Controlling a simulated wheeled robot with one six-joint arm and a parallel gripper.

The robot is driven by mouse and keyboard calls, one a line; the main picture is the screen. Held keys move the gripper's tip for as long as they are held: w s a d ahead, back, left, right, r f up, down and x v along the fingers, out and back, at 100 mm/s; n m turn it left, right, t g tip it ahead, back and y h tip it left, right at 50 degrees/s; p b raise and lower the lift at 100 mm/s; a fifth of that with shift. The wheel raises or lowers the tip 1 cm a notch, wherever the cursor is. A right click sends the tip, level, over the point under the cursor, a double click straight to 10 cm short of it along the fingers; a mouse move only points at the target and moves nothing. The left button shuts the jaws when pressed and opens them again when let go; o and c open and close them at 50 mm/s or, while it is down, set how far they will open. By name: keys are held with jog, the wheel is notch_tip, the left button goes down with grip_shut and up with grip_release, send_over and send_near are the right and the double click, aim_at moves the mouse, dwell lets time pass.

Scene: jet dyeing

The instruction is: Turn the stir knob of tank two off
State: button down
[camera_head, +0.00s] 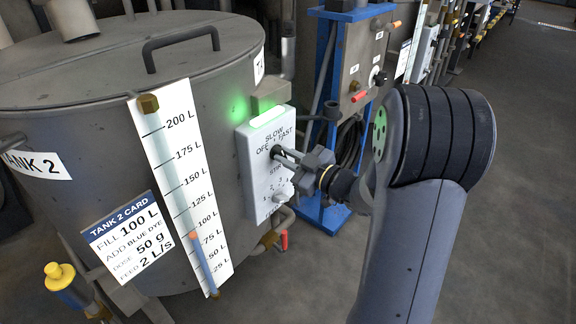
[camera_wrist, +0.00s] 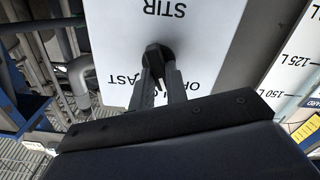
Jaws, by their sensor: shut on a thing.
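Tank two (camera_head: 100,115) is a large grey metal vessel at the left of the head view, with a "TANK 2" label. A white stir panel (camera_head: 254,185) is fixed on its right side, marked SLOW, OFF and FAST, with a lit green lamp (camera_head: 267,117) on top. The black stir knob (camera_head: 276,152) is at the panel's upper part. It also shows in the wrist view (camera_wrist: 157,56), where the panel appears upside down. My gripper (camera_head: 283,154) is shut on the knob, its two fingers (camera_wrist: 160,78) on either side. The knob's pointer direction is hidden.
A level scale (camera_head: 180,180) and a tank card (camera_head: 127,235) are on the tank's front. A small lower knob (camera_head: 279,197) is on the panel. A blue-framed stand (camera_head: 325,80) with a hose is behind. Open floor lies to the right.

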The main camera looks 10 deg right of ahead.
jog(key=n+b, duration=0.4)
jog(key=n, duration=0.1)
jog(key=shift+a+f, duration=0.1)
jog(key=shift+f, duration=0.05)
jog(key=shift+n, duration=0.3)
dwell(0.3)
jog(key=c, duration=1.4)
grip_release()
jog(key=shift+s, duration=0.1)
jog(key=p+v, duration=0.2)
jog(key=v, duration=0.8)
jog(key=shift+s+d, duration=0.25)
jog(key=shift+s, duration=0.05)
